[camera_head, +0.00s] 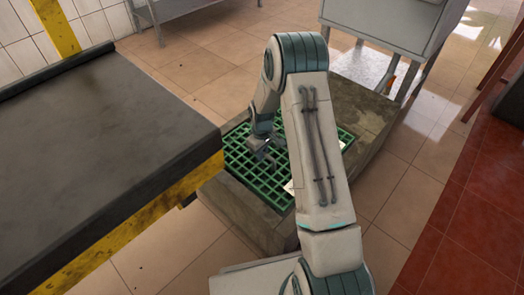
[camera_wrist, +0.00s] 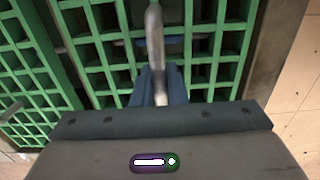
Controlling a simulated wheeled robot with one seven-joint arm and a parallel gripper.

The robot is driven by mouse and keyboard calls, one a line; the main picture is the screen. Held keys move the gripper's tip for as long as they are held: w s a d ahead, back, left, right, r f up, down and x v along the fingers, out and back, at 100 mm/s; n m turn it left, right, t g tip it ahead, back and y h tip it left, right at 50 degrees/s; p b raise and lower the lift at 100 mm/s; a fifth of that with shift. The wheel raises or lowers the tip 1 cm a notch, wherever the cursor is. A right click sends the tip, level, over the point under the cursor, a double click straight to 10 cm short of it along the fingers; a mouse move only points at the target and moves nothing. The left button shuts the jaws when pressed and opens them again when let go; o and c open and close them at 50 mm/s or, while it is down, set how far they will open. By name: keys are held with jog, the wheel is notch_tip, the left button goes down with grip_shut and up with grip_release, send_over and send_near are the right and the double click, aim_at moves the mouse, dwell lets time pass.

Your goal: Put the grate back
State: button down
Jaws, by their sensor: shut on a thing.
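The green grate (camera_head: 243,165) lies over a low stone-coloured block, partly hidden behind my arm. In the wrist view its square green bars (camera_wrist: 103,48) fill most of the upper picture, close beyond my fingers. My gripper (camera_head: 265,148) is low over the grate. In the wrist view my gripper (camera_wrist: 160,88) has its blue fingers shut on a grey metal handle (camera_wrist: 154,38) that stands out over the grate. Where the handle joins the grate is hidden. I cannot tell whether the grate sits flush or is slightly raised.
The stone-coloured block (camera_head: 352,185) stands on a tan tile floor. A dark-topped bench with a yellow-and-black edge (camera_head: 110,135) is close at left. A grey cabinet on legs (camera_head: 390,28) stands behind. Red tiles (camera_head: 480,210) lie at right. Open floor (camera_head: 205,65) shows behind the block.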

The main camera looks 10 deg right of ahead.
jog(key=shift+w+r, duration=0.1)
jog(key=shift+r, duration=0.05)
jog(key=shift+f, duration=0.35)
jog(key=shift+f+b, duration=0.25)
jog(key=shift+b, duration=0.1)
jog(key=c, duration=1.5)
grip_release()
jog(key=shift+o, duration=0.2)
notch_tip(320, 180, up, 13)
jog(key=p, duration=0.5)
jog(key=s+r+m, duration=0.3)
jog(key=s+r, duration=0.9)
jog(key=r, duration=0.3)
jog(key=s+r+m, duration=0.1)
jog(key=s+r, duration=0.1)
jog(key=s, duration=0.6)
jog(key=s+r+m+t, duration=0.1)
jog(key=s+r+m, duration=0.1)
jog(key=s, duration=0.6)
jog(key=shift+s+a+r+m, duration=0.3)
jog(key=shift+s+r, duration=0.1)
jog(key=shift+r, duration=0.1)
